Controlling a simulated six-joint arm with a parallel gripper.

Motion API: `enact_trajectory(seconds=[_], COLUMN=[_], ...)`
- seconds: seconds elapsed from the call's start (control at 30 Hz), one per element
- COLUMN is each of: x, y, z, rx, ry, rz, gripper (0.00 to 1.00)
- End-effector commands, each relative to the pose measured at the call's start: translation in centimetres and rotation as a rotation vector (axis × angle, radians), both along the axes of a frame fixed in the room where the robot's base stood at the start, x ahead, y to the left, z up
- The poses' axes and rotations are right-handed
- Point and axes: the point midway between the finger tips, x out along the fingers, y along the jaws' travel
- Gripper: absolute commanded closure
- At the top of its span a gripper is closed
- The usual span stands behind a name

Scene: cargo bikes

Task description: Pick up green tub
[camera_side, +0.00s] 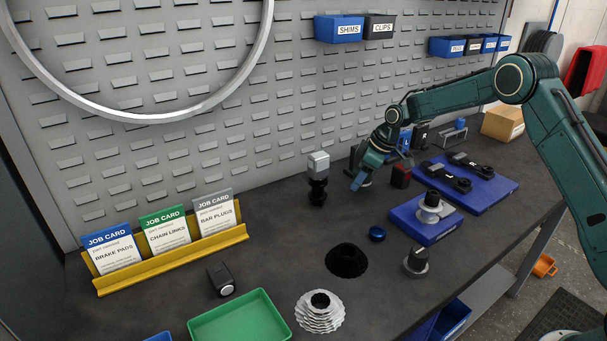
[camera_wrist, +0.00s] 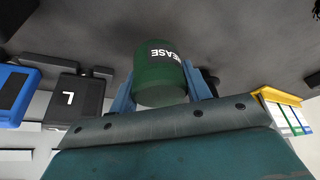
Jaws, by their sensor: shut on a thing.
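The green tub (camera_wrist: 158,75), a dark green cylinder with white lettering ending in "EASE", sits between my blue fingers in the wrist view. My gripper (camera_side: 381,171) is shut on it, one finger on each side.
A black post with a grey head (camera_side: 318,178) stands left of my gripper. A green tray (camera_side: 238,322) and yellow card holder (camera_side: 171,258) are at left.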

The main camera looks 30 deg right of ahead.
Motion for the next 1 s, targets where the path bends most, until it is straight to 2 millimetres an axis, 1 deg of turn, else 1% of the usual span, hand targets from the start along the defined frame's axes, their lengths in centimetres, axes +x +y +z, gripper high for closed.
enact_trajectory(seconds=[0.03,0.17,0.5,0.6,0.7,0.8,1.0], x=[0.1,0.1,0.1,0.1,0.1,0.1,0.0], y=[-0.1,-0.1,-0.1,-0.1,-0.1,0.0,0.0], z=[1.1,3.6,11.0,12.8,14.4,15.5,16.5], rx=[-0.001,-0.001,-0.001,0.000,-0.001,0.000,0.001], ry=[-0.005,-0.005,-0.005,-0.005,-0.004,-0.004,-0.002], rz=[-0.001,-0.001,-0.001,0.000,0.000,-0.001,-0.001], gripper=[0.77,0.77,0.77,0.77,0.77,0.77,0.77])
